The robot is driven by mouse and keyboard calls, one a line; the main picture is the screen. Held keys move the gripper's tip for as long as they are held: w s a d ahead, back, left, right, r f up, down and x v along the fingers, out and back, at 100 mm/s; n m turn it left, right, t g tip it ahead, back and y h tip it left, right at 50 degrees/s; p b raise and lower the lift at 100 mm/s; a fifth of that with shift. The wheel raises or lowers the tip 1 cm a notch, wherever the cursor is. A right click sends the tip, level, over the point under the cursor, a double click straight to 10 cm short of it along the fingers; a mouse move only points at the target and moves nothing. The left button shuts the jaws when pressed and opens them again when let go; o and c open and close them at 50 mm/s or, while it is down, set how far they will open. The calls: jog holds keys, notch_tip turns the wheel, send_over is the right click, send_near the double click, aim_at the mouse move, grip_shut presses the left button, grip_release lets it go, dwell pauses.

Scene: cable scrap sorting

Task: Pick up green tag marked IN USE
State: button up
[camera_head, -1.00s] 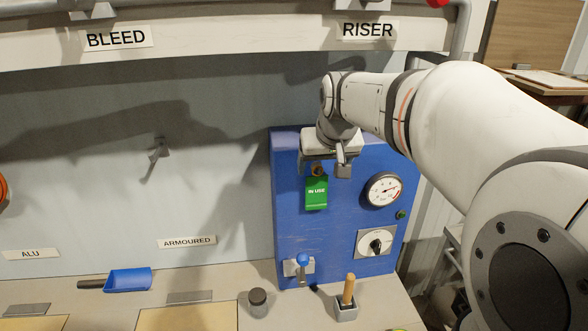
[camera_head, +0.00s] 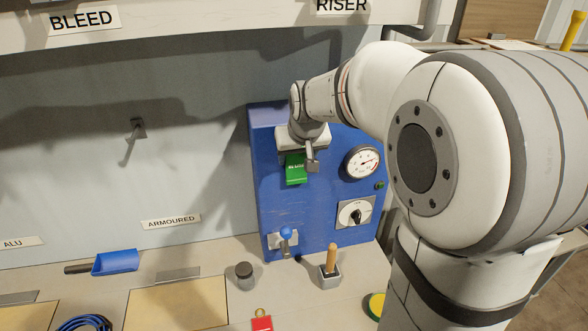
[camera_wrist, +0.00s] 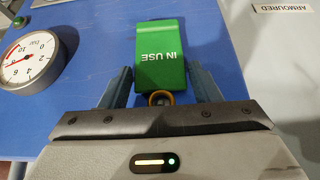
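The green tag (camera_head: 296,170) hangs on the front of the blue panel (camera_head: 275,205), its upper part hidden by my gripper in the head view. In the wrist view the tag (camera_wrist: 161,50) shows its IN USE lettering upside down, with a brass-coloured ring (camera_wrist: 160,97) at its near end. My gripper (camera_wrist: 161,72) is open, with one finger on each side of the tag's ring end and a visible gap on both sides. In the head view my gripper (camera_head: 304,155) is close against the panel front.
A pressure gauge (camera_head: 363,162) and a rotary switch (camera_head: 355,214) sit right of the tag. A blue-handled valve (camera_head: 285,236) is below. A wooden-handled tool (camera_head: 331,262), a dark-lidded jar (camera_head: 244,275) and a blue scoop (camera_head: 116,262) stand or lie on the bench.

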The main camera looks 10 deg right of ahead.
jog(key=c, duration=0.8)
jog(key=shift+r+b, duration=0.15)
jog(key=shift+b, duration=0.3)
